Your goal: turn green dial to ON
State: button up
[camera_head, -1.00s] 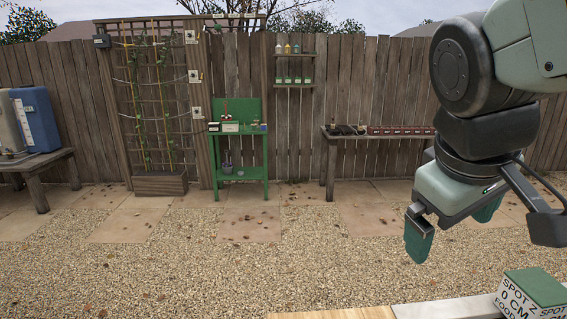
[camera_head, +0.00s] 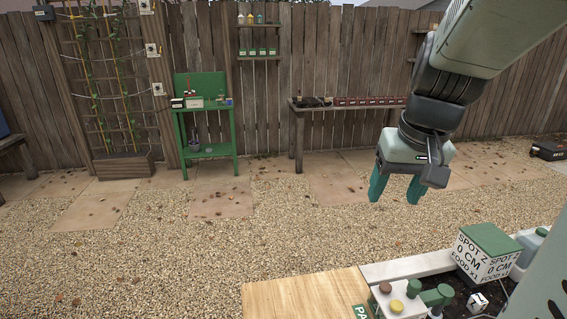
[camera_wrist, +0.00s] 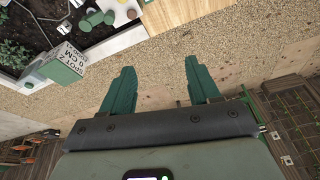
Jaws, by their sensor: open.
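My gripper (camera_head: 396,190) is open and empty, its two teal fingers pointing down over the gravel. In the wrist view my gripper (camera_wrist: 159,75) shows with nothing between the fingers. A pale box (camera_head: 402,306) at the bottom of the head view carries a brown knob (camera_head: 385,288), a yellow knob (camera_head: 397,306) and a small green knob (camera_head: 413,287). A thicker green cylinder (camera_head: 437,297) is beside it. I cannot tell which green part is the dial, nor read an ON mark. The gripper is well above and apart from them.
A white cube with a green top (camera_head: 487,252), marked SPOT Z, stands at the raised bed's edge (camera_head: 405,266). A wooden board (camera_head: 300,300) lies left of the pale box. A green potting bench (camera_head: 205,151) and a long table (camera_head: 300,128) stand by the fence. The gravel between is clear.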

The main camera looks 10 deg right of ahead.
jog(key=s+d+f+m+g, duration=0.1)
jog(key=s+d+f+m, duration=0.1)
jog(key=s+d+f, duration=0.5)
jog(key=d+f+m, duration=0.1)
jog(key=d+f, duration=0.4)
jog(key=d, duration=0.6)
jog(key=s+d+f+m+g, duration=0.15)
jog(key=s+d+f, duration=0.3)
jog(key=d, duration=0.45)
jog(key=s+d+f+m, duration=0.2)
jog(key=s+d+f, duration=0.4)
jog(key=s+f, duration=0.4)
jog(key=shift+g, duration=0.35)
jog(key=f, duration=0.9)
jog(key=shift+w+f, duration=0.25)
jog(key=shift+f, duration=0.1)
jog(key=c, duration=1)
jog(key=shift+c, duration=0.2)
